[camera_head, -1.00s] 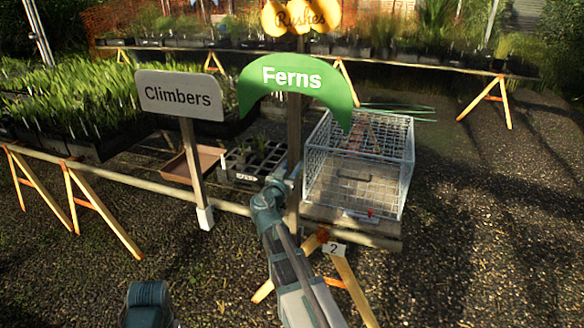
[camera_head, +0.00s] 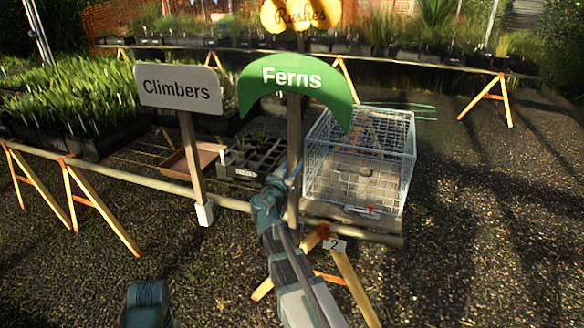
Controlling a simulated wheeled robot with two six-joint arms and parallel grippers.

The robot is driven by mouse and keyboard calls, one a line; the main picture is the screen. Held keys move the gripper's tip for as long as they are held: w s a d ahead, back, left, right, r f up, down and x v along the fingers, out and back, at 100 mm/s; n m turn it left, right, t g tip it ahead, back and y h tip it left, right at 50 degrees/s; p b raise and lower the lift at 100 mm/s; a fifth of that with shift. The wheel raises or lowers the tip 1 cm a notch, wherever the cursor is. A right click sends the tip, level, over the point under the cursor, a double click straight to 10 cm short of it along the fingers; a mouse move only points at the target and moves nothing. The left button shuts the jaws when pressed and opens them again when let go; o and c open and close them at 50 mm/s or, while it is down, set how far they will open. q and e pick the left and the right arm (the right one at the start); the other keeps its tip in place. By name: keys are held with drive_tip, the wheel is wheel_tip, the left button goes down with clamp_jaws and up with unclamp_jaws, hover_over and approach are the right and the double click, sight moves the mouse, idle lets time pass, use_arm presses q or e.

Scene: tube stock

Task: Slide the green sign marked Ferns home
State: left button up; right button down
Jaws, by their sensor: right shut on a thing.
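The green arched sign marked Ferns (camera_head: 292,79) stands near the middle of the head view on an upright wooden post (camera_head: 294,135). My right gripper (camera_head: 290,178) is at the lower part of this post and is shut on it. The post's foot is partly hidden behind my right arm, so I cannot tell how it sits at the front rail (camera_head: 385,238).
A grey Climbers sign (camera_head: 180,90) stands to the left, its post in a white socket (camera_head: 205,214). A wire cage (camera_head: 404,175) is close on the right of the Ferns post. A black tray (camera_head: 240,172) and plants (camera_head: 75,95) lie left. Trestle legs (camera_head: 352,285) stand below.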

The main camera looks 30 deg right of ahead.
drive_tip(key=shift+f, duration=0.35)
drive_tip(key=shift+f+b, duration=0.15)
drive_tip(key=shift+b, duration=0.25)
drive_tip(key=shift+f+b, duration=0.4)
drive_tip(key=shift+f, duration=0.05)
drive_tip(key=shift+c, duration=2)
unclamp_jaws()
drive_tip(key=v, duration=1.4)
drive_tip(key=shift+d, duration=0.1)
